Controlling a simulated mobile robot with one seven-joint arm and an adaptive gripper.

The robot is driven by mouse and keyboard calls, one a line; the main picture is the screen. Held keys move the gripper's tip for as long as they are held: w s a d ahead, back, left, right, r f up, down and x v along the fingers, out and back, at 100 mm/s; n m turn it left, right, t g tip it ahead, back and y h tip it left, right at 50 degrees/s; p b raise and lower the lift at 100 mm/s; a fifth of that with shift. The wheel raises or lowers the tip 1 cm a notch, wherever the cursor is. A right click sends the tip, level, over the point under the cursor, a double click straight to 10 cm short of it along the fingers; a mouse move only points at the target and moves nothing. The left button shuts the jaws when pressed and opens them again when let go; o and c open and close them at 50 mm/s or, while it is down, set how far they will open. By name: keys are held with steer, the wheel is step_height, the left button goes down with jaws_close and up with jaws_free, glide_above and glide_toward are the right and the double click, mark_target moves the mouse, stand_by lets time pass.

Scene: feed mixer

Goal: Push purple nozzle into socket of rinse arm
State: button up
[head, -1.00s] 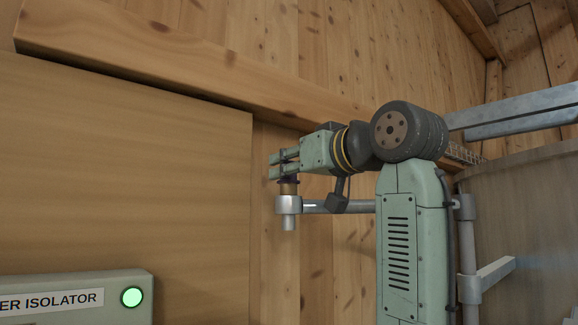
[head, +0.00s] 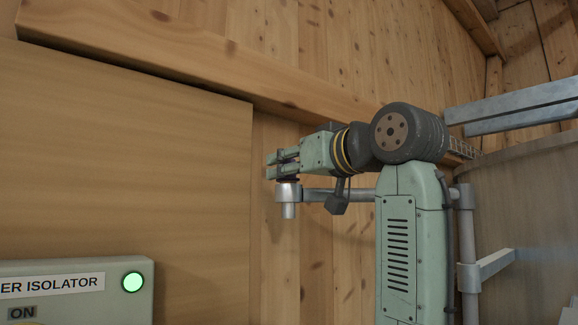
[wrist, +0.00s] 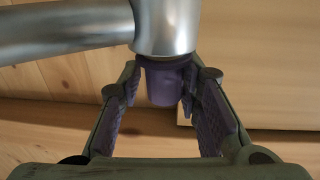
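The purple nozzle (wrist: 165,87) shows between my fingertips in the wrist view. Its end meets the metal socket (wrist: 165,25) of the rinse arm, with no clear gap between them. In the head view, the socket (head: 288,191) is a short upright metal sleeve at the left end of the horizontal rinse arm (head: 340,194). My gripper (head: 277,165) is just above the socket and hides most of the nozzle there. In the wrist view my gripper (wrist: 164,82) has its fingertips closed in on both sides of the nozzle. How deep the nozzle sits inside is hidden.
A wooden board (head: 120,150) fills the left, with a beam (head: 190,65) above it. The isolator box (head: 85,290) with a green light is at the lower left. A grey drum (head: 530,210) and metal rails (head: 520,112) are at the right.

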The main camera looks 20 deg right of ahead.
steer(key=shift+o, duration=1.3)
steer(key=shift+s, duration=0.15)
steer(key=v, duration=1.1)
steer(key=shift+s, duration=0.4)
